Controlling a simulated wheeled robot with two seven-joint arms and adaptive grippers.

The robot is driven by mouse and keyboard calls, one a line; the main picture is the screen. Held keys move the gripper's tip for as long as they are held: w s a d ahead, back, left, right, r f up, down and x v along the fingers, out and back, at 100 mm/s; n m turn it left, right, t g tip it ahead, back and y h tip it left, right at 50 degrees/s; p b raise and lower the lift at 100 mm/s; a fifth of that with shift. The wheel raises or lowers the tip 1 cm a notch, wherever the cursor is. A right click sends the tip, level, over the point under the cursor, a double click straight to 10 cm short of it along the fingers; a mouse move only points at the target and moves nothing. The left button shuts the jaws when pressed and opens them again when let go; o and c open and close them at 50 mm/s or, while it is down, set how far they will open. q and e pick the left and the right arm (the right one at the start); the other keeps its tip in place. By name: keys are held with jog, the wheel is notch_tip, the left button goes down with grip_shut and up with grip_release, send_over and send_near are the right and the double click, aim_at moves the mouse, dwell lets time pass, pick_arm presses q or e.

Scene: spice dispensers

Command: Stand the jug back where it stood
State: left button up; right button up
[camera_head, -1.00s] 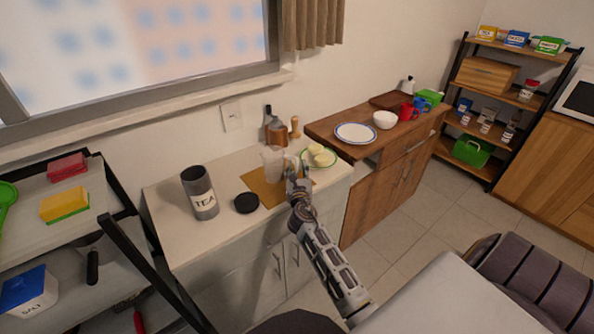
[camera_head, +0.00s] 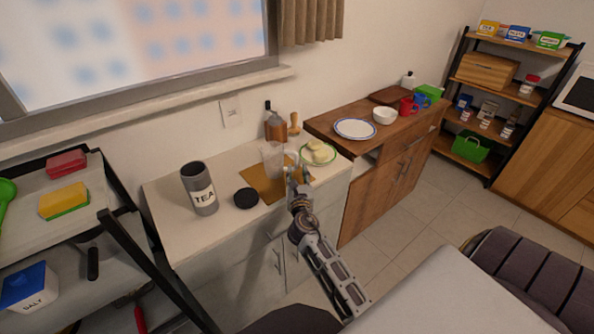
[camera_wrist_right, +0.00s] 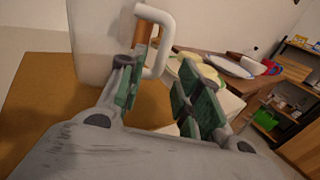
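The pale translucent jug (camera_head: 271,158) stands upright at the back of the tan mat (camera_head: 256,181) on the white counter. In the right wrist view the jug (camera_wrist_right: 92,40) fills the upper left, and its white handle (camera_wrist_right: 165,45) points toward my right gripper. My right gripper (camera_head: 296,178) is just right of the jug in the head view. In the wrist view the green-padded fingers of the right gripper (camera_wrist_right: 162,98) are apart, with nothing clasped between them. The left finger overlaps the handle's lower end, so contact is unclear. My left gripper is not in view.
A grey TEA canister (camera_head: 199,188) and a black lid (camera_head: 246,198) stand left of the mat. A green-rimmed plate (camera_head: 318,154) with pale food lies close right of the gripper. A brown bottle (camera_head: 275,127) stands behind the jug.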

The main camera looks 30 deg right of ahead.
jog(key=v, duration=0.3)
jog(key=shift+s, duration=0.2)
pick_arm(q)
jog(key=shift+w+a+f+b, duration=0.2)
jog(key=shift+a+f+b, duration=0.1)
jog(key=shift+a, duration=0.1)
pick_arm(e)
jog(key=v, duration=0.3)
jog(key=shift+s+a, duration=0.1)
jog(key=shift+a, duration=0.05)
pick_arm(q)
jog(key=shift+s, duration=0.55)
